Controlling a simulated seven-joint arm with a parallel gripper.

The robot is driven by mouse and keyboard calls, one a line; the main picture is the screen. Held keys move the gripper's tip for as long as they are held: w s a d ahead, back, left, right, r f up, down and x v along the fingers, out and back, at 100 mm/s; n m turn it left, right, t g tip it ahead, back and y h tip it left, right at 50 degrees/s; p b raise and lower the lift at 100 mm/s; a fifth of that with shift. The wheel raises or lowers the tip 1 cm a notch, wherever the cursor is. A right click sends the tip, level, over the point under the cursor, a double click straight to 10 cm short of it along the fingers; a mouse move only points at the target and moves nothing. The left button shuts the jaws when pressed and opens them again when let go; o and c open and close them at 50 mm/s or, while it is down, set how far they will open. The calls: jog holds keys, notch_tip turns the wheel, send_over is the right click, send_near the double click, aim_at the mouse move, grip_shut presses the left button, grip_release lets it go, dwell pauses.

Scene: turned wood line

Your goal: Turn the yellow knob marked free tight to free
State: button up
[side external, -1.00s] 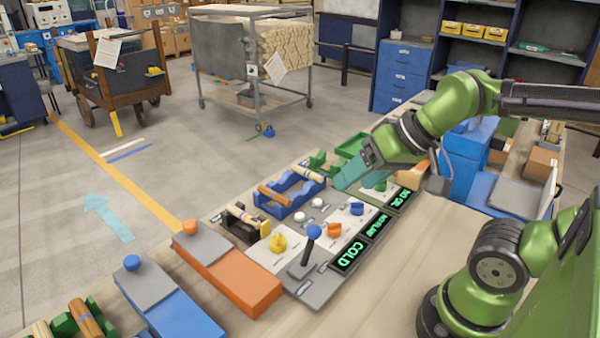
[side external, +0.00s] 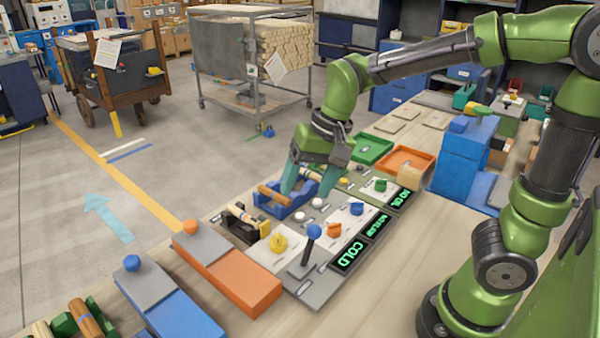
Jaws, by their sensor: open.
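The yellow knob (side external: 278,242) sits on a pale plate at the near left part of the control panel, beside the joystick. Its free and tight marks are too small to read. My gripper (side external: 307,192) is open, with teal fingers pointing down over the blue rack and the white buttons, behind and to the right of the yellow knob. It is apart from the knob. Whether the fingers touch the rack, I cannot tell.
A blue-topped joystick (side external: 314,232) stands right of the yellow knob. An orange knob (side external: 334,229), a blue knob (side external: 357,208) and a green knob (side external: 380,184) line the panel. The blue rack (side external: 285,203) holds a wooden piece. An orange box (side external: 235,277) lies left.

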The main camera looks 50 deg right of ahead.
aim_at(279, 236)
jog(key=w+f+m+g+h, duration=0.2)
jog(key=w+f+m+g, duration=0.1)
jog(key=w+m, duration=0.6)
jog(key=shift+m, duration=0.5)
jog(key=f, duration=1.6)
jog(key=shift+s+d, duration=0.15)
jog(key=shift+s, duration=0.1)
jog(key=shift+r, duration=0.1)
jog(key=c, duration=1.1)
jog(key=shift+o, duration=0.2)
